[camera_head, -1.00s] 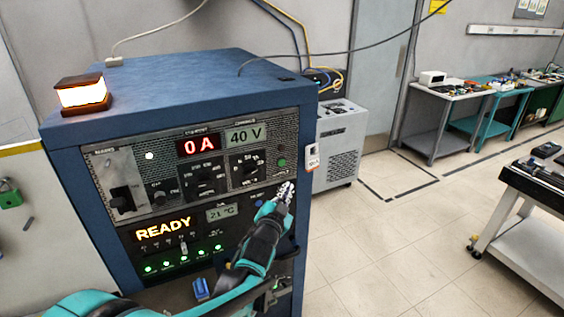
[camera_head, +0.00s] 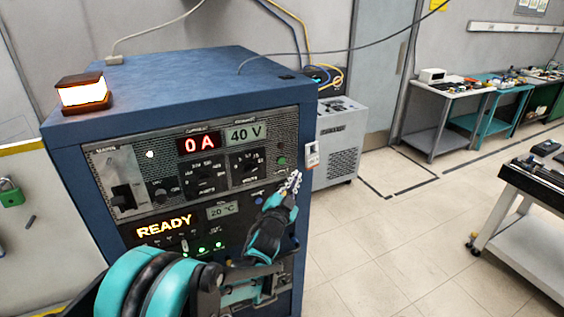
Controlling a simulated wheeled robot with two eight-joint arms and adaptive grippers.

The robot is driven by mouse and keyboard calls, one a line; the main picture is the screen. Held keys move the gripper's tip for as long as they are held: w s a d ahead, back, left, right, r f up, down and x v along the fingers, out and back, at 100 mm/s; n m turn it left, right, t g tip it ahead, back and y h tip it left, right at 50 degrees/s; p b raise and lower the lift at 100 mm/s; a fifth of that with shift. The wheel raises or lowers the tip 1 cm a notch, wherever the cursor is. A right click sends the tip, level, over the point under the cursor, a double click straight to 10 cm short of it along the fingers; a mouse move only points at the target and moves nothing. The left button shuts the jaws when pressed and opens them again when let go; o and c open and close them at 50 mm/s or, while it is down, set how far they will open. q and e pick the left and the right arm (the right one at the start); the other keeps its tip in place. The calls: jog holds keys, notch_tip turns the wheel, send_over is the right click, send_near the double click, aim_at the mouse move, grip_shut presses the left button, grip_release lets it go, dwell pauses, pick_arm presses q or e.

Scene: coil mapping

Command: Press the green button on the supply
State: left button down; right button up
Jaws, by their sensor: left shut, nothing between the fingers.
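The supply (camera_head: 192,72) is a tall blue cabinet with a dark front panel. Its small round green button (camera_head: 281,160) is at the right of the upper panel, below the 40 V display (camera_head: 245,135). My left gripper (camera_head: 293,182) is shut and empty. In this view its tips are just below and right of the green button; whether they touch the panel I cannot tell. My left arm covers the lower right of the front. My right gripper is not in view.
The red display (camera_head: 199,144) shows 0 A, and a READY sign (camera_head: 164,226) is lit. A small white device (camera_head: 312,155) is on the right edge. A grey unit (camera_head: 341,140) stands behind; open floor lies right.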

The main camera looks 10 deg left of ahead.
aim_at(287, 157)
pick_arm(q)
jog(key=shift+w+a, duration=0.6)
jog(key=shift+w, duration=0.3)
jog(key=shift+w+a, duration=0.65)
jog(key=shift+w, duration=0.25)
jog(key=shift+w+a, duration=0.6)
jog(key=shift+w, duration=0.3)
jog(key=shift+w, duration=0.1)
jog(key=shift+w+a, duration=0.25)
jog(key=shift+w+a, duration=0.2)
jog(key=shift+w, duration=0.15)
jog(key=shift+s, duration=0.15)
jog(key=shift+s+d+b, duration=0.3)
jog(key=shift+s+d, duration=0.15)
jog(key=shift+s, duration=0.1)
jog(key=shift+s+d, duration=0.7)
jog(key=shift+s, duration=0.35)
jog(key=shift+s+d, duration=0.7)
jog(key=shift+s, duration=0.35)
